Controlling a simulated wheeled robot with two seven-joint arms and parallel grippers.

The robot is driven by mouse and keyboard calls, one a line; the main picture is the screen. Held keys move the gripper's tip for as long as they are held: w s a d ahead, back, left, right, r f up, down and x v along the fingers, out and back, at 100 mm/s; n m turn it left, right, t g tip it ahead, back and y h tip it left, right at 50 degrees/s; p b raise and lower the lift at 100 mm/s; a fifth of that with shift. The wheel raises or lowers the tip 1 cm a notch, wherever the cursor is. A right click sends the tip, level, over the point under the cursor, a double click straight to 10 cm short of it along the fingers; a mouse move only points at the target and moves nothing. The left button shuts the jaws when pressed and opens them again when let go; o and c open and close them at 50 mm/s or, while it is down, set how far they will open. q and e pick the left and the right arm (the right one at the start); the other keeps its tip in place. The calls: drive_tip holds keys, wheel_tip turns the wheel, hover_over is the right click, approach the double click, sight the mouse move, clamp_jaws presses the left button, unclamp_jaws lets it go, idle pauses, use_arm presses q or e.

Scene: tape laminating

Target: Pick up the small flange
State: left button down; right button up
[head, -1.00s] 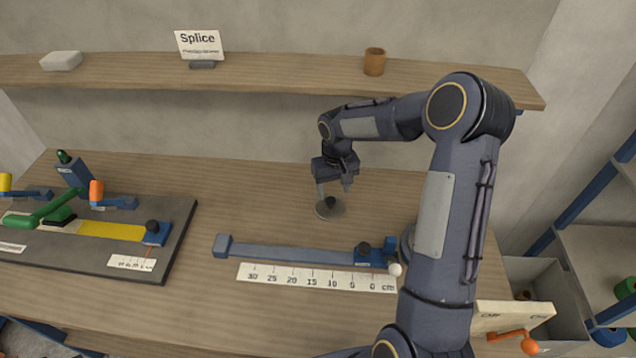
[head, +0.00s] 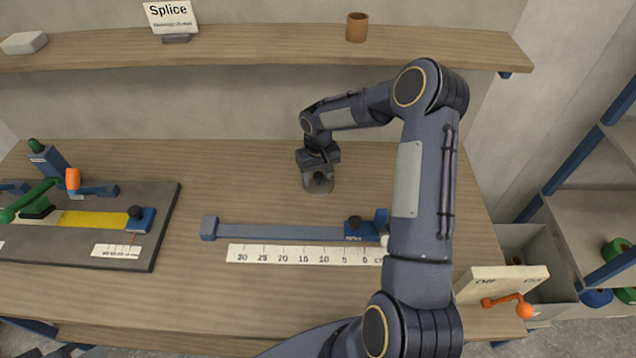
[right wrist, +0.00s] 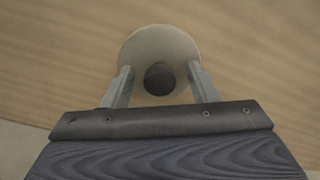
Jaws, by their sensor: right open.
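The small flange (head: 318,188) is a grey disc lying on the table with a dark knob at its centre. It also shows in the right wrist view (right wrist: 182,45), with its dark knob between the fingers. My right gripper (head: 318,180) is open and points down at the flange, with a fingertip on each side of the knob. In the right wrist view my right gripper (right wrist: 161,75) shows a gap between each finger and the knob. My left gripper is not in view.
A blue measuring rail (head: 280,232) and a white ruler (head: 300,254) lie in front of the flange. A dark board (head: 160,225) with a yellow strip lies at the left. A shelf (head: 260,48) runs behind. The table around the flange is clear.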

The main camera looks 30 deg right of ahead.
drive_tip(key=c, duration=1.1)
drive_tip(key=shift+r, duration=0.1)
drive_tip(key=shift+c, duration=0.2)
